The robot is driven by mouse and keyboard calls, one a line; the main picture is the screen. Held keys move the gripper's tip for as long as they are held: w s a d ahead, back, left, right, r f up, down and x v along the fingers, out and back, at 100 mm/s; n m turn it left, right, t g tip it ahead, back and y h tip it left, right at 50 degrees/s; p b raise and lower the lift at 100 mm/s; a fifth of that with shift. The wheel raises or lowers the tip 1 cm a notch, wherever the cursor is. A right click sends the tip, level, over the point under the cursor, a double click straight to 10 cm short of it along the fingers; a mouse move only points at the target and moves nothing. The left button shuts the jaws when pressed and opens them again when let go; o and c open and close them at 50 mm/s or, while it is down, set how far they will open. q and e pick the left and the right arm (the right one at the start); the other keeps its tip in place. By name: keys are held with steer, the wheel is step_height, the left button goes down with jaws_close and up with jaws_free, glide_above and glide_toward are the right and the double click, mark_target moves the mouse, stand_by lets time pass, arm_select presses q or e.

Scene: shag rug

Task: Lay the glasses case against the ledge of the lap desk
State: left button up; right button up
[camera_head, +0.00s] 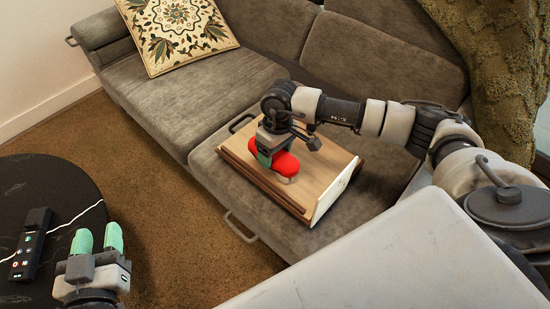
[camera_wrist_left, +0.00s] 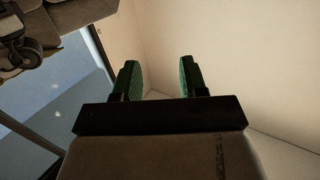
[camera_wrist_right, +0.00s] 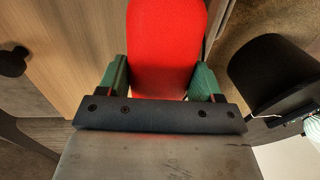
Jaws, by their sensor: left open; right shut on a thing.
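The red glasses case (camera_head: 287,162) is held in my right gripper (camera_head: 275,164), over the wooden top of the lap desk (camera_head: 315,150). It lies near the dark ledge (camera_head: 262,187) along the desk's front-left edge. In the right wrist view the red case (camera_wrist_right: 166,40) sits between the two green fingers, which are shut on it. I cannot tell whether the case touches the top or the ledge. My left gripper (camera_head: 98,240) is open and empty beside the round black table, away from the desk.
The lap desk rests on the grey sofa (camera_head: 190,95). A patterned cushion (camera_head: 178,30) is on the sofa's far left. The round black table (camera_head: 50,185) holds a black remote-like device (camera_head: 32,245) and a white cable. Brown carpet (camera_head: 150,200) lies between table and sofa.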

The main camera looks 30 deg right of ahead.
step_height(320, 180, down, 3)
steer(key=shift+r, duration=0.15)
arm_select(q)
steer(key=shift+w+d+r+t+h, duration=0.1)
steer(key=shift+r+t+h, duration=0.1)
steer(key=shift+r+t, duration=0.25)
steer(key=shift+w+d+r+t+h, duration=0.1)
steer(key=shift+r+t+h, duration=0.1)
steer(key=shift+r+t, duration=0.25)
steer(key=shift+s+r+t+b, duration=0.15)
steer(key=shift+r+t+b, duration=0.25)
steer(key=shift+r, duration=0.4)
arm_select(e)
steer(key=o, duration=1)
arm_select(q)
steer(key=shift+d, duration=0.1)
